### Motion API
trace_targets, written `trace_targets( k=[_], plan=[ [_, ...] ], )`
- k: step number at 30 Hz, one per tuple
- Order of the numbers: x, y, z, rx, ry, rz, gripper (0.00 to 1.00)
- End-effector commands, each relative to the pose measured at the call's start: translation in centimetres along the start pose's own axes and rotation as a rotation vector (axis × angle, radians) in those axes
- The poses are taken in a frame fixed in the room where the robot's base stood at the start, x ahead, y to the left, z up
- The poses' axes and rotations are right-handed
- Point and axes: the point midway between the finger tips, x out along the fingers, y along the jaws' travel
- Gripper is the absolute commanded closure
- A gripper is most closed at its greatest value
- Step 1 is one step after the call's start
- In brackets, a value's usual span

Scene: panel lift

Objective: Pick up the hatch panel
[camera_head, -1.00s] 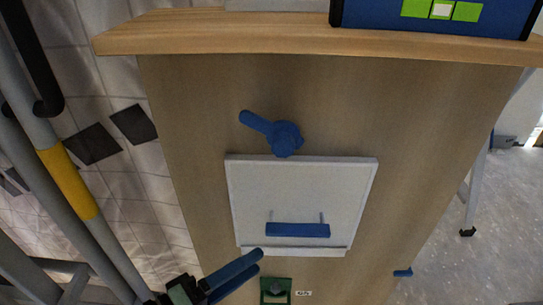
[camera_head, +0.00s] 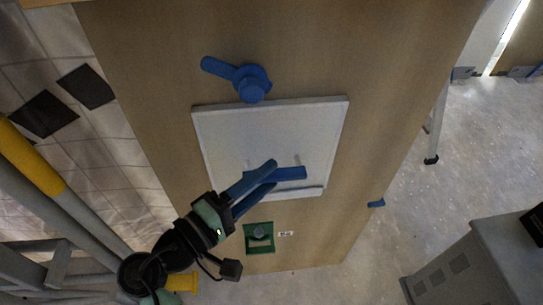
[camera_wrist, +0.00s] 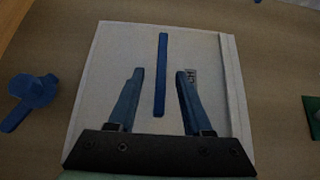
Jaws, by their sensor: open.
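The hatch panel (camera_head: 240,126) is a white square plate on the front of a wooden cabinet. It also fills the middle of the wrist view (camera_wrist: 100,75). A blue bar handle (camera_head: 290,174) sits low on it; in the wrist view the handle (camera_wrist: 161,75) runs upright. In the wrist view my gripper (camera_wrist: 160,72) has a finger on each side of the handle's line, with visible gaps. Contact cannot be told.
A blue rotary latch (camera_head: 250,82) is above the panel; its lever points left. A green fitting (camera_head: 259,237) is below, beside a small label. A small blue peg (camera_head: 376,203) sticks out at the right edge. A grey box (camera_head: 465,265) stands on the floor at right.

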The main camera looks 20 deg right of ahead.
Motion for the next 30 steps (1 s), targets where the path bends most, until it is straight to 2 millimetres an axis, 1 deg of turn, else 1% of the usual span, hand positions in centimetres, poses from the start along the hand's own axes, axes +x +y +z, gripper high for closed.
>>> trace_targets(
  k=[1, 3, 6, 9, 14, 15, 17, 21, 23, 30],
  plan=[
    [0.9, -0.4, -0.1, 0.001, -0.003, -0.001, 0.50],
    [1.9, -0.2, -0.1, 0.001, -0.003, -0.001, 0.50],
    [2.9, -0.1, -0.1, 0.000, -0.001, 0.000, 0.50],
    [3.2, -0.1, -0.1, -0.001, -0.001, -0.001, 0.50],
    [3.2, -0.1, -0.2, -0.001, 0.000, -0.001, 0.50],
    [3.2, -0.1, -0.2, -0.001, 0.000, -0.001, 0.54],
    [3.2, -0.1, -0.2, -0.001, 0.000, -0.001, 0.64],
    [3.2, -0.1, -0.2, -0.001, 0.000, -0.001, 0.90],
    [3.2, -0.1, -0.2, -0.001, 0.000, -0.001, 1.00],
    [3.2, -0.1, -0.2, -0.001, 0.000, -0.001, 1.00]
  ],
)
